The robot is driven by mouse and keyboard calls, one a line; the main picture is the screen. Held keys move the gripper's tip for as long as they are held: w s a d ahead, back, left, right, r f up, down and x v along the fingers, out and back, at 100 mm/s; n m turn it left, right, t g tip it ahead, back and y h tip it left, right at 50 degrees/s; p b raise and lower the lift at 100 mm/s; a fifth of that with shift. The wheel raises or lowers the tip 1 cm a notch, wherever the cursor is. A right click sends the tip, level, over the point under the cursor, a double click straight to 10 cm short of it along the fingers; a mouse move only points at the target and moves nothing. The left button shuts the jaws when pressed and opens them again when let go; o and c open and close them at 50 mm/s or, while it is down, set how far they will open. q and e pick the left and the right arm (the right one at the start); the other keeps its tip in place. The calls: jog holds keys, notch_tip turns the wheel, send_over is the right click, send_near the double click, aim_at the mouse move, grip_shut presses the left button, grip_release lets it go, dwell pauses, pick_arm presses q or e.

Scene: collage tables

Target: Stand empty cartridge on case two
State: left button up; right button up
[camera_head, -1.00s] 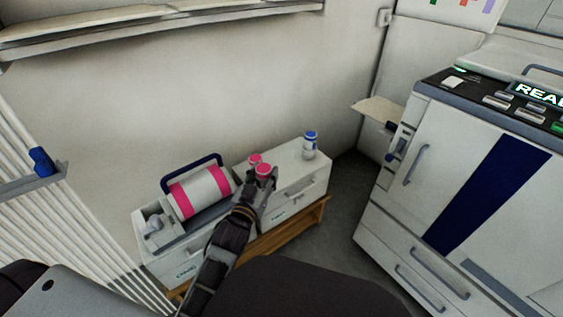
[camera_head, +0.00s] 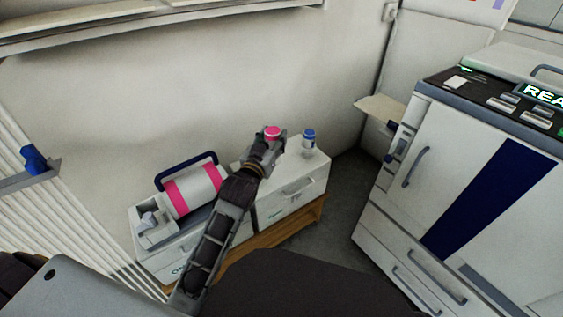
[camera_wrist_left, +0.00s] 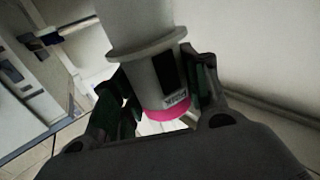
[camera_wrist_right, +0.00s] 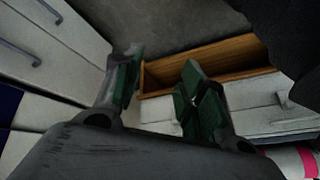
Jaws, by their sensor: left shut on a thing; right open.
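A white cartridge with a pink end (camera_head: 272,132) is in my left gripper (camera_head: 264,148), above the right-hand white case (camera_head: 289,203). The left wrist view shows the cartridge (camera_wrist_left: 145,30) between the fingers, with a dark label near its pink end. Its lower end is hidden in the head view, so I cannot tell whether it touches the case. A blue-capped white bottle (camera_head: 309,144) stands upright on that case, right of the gripper. I cannot read which case is number two. My right gripper (camera_wrist_right: 160,65) is open and empty in the right wrist view.
A pink-banded white drum (camera_head: 194,190) lies on the left-hand case (camera_head: 160,262) under a blue handle. A wooden base (camera_head: 274,236) supports the cases. A large white machine (camera_head: 460,150) stands to the right, past a strip of floor. The wall is close behind.

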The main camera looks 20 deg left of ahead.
pick_arm(q)
jog(key=w+d+r+m+h, duration=0.1)
jog(key=w+r+h, duration=0.1)
jog(key=w, duration=0.6)
jog(key=w+d+f, duration=0.1)
jog(key=w+f, duration=0.3)
jog(key=f, duration=0.3)
jog(key=shift+f+m+h+p, duration=0.25)
jog(key=shift+m+h+p, duration=0.1)
jog(key=shift+m+h, duration=0.05)
pick_arm(e)
jog(key=shift+s+d+r, duration=0.1)
jog(key=shift+d+r, duration=0.1)
jog(key=shift+r, duration=0.4)
jog(key=shift+s+d+r, duration=0.1)
jog(key=shift+d+r, duration=0.1)
jog(key=shift+r, duration=0.35)
jog(key=shift+s+f+g, duration=0.15)
jog(key=shift+f+g, duration=0.05)
jog(key=shift+g, duration=0.1)
pick_arm(q)
notch_tip(320, 180, down, 6)
jog(key=b, duration=0.3)
jog(key=shift+f, duration=0.15)
pick_arm(e)
notch_tip(320, 180, down, 6)
jog(key=a+t, duration=0.1)
jog(key=shift+w+a+y, duration=0.2)
jog(key=shift+w+y, duration=0.1)
jog(key=shift+w, duration=0.05)
